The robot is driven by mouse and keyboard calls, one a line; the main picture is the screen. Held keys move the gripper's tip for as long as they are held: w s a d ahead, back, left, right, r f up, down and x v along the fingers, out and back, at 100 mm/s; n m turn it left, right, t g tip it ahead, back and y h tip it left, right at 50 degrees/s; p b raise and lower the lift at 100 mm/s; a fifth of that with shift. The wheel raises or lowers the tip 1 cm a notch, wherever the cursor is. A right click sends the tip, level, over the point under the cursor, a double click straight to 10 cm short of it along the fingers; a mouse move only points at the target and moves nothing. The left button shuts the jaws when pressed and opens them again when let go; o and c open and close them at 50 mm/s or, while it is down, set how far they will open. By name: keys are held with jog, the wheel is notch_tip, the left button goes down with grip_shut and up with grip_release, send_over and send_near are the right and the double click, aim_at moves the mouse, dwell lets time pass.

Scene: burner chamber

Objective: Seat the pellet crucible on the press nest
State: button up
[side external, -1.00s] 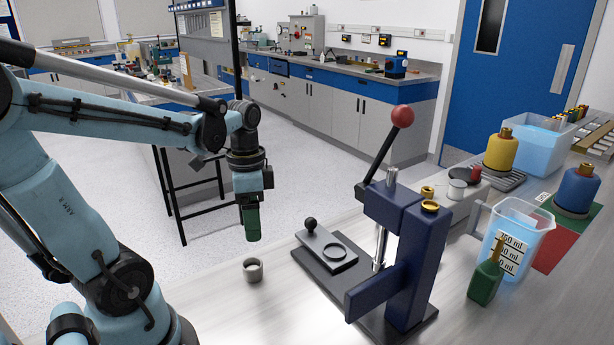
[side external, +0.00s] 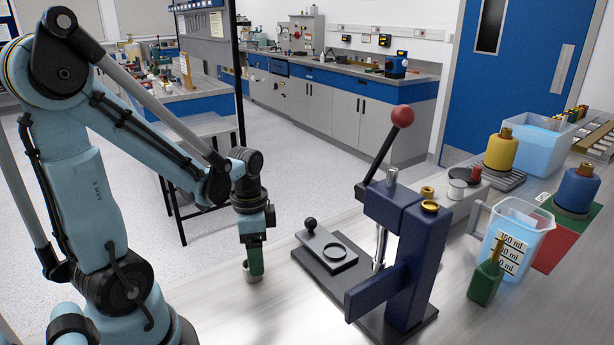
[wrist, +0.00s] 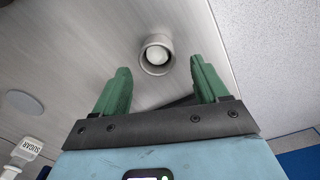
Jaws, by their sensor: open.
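The pellet crucible (side external: 250,279) is a small grey cup standing on the bench left of the press. In the wrist view the crucible (wrist: 143,62) shows a whitish content inside its round rim. My gripper (side external: 257,264) is low over it, and its green fingers hide part of the cup in the side view. In the wrist view my gripper (wrist: 160,76) is open, with the crucible centred just beyond the fingertips and apart from both.
The press has a red-knobbed lever (side external: 402,116) and a black knob (side external: 310,224) on its plate. Right of it stand a green bottle (side external: 485,282), a beaker (side external: 515,235) and yellow and blue canisters. The bench between crucible and press is clear.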

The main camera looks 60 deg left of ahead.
aim_at(248, 277)
jog(key=shift+s+d+f, duration=0.1)
jog(key=shift+d+f, duration=0.05)
jog(key=shift+f, duration=1.65)
jog(key=shift+c, duration=0.4)
jog(key=c, duration=1)
